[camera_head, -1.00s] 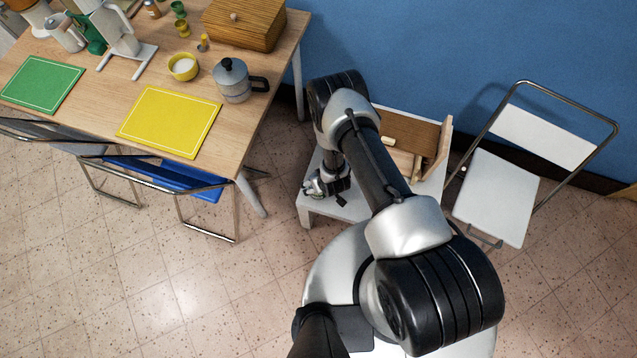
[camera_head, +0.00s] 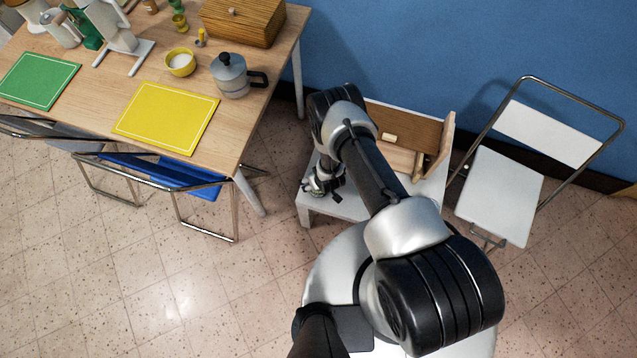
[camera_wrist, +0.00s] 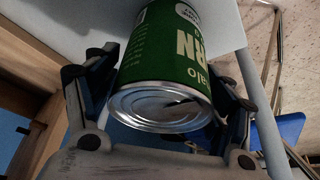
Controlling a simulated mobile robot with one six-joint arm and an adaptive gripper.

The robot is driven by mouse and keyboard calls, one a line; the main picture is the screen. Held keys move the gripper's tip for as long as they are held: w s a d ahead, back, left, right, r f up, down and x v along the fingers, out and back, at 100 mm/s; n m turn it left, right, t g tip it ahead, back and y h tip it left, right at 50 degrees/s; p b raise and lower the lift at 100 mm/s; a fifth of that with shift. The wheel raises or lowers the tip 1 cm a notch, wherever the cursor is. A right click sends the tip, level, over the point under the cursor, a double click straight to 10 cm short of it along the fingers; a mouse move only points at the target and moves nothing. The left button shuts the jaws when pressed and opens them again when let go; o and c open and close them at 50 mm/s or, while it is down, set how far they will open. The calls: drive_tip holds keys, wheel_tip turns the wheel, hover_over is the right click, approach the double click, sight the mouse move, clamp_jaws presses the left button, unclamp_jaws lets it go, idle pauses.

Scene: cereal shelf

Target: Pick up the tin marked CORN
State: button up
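A green tin (camera_wrist: 165,65) with a metal rim shows in the wrist view, its end towards the camera. Pale letters on its side, upside down, include "RN". My gripper (camera_wrist: 168,75) has one finger on each side of the tin. The fingers are wide apart and very near its sides; whether both press on it I cannot tell. In the head view my gripper (camera_head: 325,182) is low over the left part of the small white shelf unit (camera_head: 340,208). The tin is hard to make out there, small and partly hidden by the arm.
A brown board (camera_head: 408,128) with a small pale block (camera_head: 390,137) is on the shelf unit. A white folding chair (camera_head: 500,195) stands to the right. A wooden table (camera_head: 245,120) with yellow mat (camera_head: 165,117) and moka pot (camera_head: 231,78) is at left. Open floor lies at lower left.

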drive_tip(key=c, duration=1.2)
drive_tip(key=shift+r, duration=0.1)
